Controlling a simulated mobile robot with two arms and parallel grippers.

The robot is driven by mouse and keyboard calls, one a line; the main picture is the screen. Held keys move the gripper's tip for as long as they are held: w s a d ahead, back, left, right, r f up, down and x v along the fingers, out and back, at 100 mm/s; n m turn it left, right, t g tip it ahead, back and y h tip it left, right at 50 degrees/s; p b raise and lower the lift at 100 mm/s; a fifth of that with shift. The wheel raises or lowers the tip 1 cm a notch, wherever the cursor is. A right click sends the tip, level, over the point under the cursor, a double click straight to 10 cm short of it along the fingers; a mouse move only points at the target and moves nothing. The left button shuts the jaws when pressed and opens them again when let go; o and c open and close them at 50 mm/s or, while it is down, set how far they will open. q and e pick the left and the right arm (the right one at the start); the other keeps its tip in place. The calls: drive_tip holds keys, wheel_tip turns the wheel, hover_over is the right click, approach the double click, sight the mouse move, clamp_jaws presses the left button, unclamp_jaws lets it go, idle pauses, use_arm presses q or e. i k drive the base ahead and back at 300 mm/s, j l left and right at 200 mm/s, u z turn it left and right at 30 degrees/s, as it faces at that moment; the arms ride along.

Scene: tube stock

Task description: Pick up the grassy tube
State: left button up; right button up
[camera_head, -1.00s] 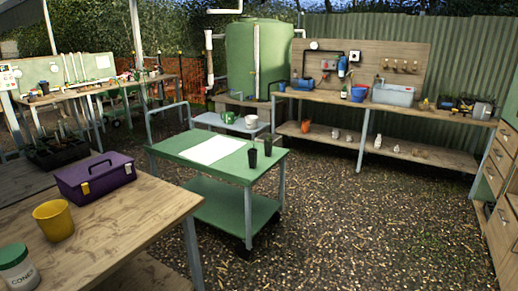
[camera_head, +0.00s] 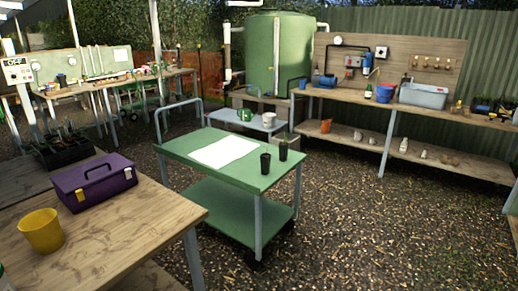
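Two small black tubes stand upright, a little apart, near the right end of the green cart's top (camera_head: 185,145). The farther tube (camera_head: 283,153) shows thin green growth above its rim, too small to make out clearly. The nearer tube (camera_head: 265,163) shows no clear growth above its rim. A white sheet (camera_head: 223,151) lies to their left on the cart top. Neither of my grippers is in view.
A wooden table (camera_head: 120,240) at the front left holds a yellow pot (camera_head: 41,231) and a purple toolbox (camera_head: 93,184). A wooden workbench (camera_head: 440,112) stands at the back right. Gravel ground (camera_head: 390,225) is clear right of the cart.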

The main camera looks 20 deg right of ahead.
sight(283, 146)
drive_tip(key=i+l+u, duration=0.1)
drive_tip(key=l, duration=0.25)
drive_tip(key=i+l, duration=0.3)
drive_tip(key=i+l+u, duration=0.15)
drive_tip(key=l, duration=0.25)
drive_tip(key=i+l+u, duration=0.1)
drive_tip(key=i+l, duration=0.15)
drive_tip(key=l, duration=0.15)
drive_tip(key=i+l, duration=0.15)
drive_tip(key=l, duration=0.25)
drive_tip(key=i+l+u, duration=0.15)
drive_tip(key=l, duration=0.25)
